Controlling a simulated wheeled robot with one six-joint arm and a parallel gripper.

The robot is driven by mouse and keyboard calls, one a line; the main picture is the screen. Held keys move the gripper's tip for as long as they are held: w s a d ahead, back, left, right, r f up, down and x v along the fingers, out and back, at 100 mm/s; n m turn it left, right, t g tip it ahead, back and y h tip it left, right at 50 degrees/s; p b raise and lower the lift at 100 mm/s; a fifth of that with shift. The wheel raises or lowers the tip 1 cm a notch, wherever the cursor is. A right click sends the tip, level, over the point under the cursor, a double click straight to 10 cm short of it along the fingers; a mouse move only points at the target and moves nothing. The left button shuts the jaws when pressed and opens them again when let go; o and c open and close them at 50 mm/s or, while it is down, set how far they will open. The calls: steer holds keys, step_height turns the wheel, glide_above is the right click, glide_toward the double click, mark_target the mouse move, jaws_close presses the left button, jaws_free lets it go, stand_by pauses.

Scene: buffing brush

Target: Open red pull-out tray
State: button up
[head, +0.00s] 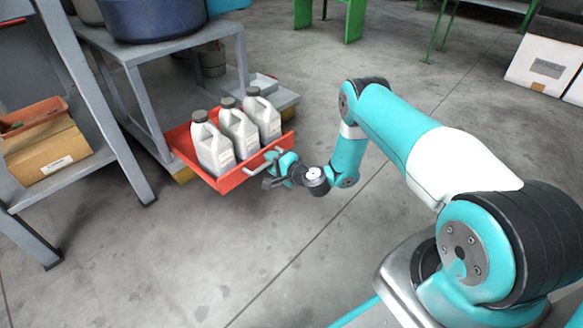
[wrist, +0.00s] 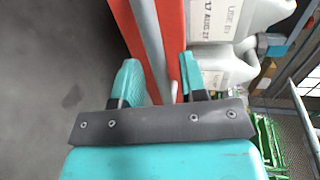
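The red pull-out tray (head: 229,179) sits low at the grey stand and projects out past its front leg. It holds three grey-white bottles with dark caps (head: 238,130). A pale bar handle (head: 262,161) is on its front face. My gripper (head: 272,173) is at this handle. In the wrist view the handle bar (wrist: 150,40) runs between my two fingers (wrist: 158,80), with the red tray front (wrist: 172,25) behind it. The fingers stand apart, with a gap showing on each side of the bar. Their contact with it is not visible.
The grey stand (head: 150,100) carries a dark blue tub (head: 150,18). A grey shelf (head: 85,85) at left holds a cardboard box (head: 45,150) and a red bin. Open concrete floor (head: 200,265) lies in front of the tray.

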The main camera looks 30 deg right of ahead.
steer(key=p+v, duration=1.6)
steer(key=p, duration=0.4)
steer(key=shift+s, duration=0.2)
steer(key=shift+d, duration=0.1)
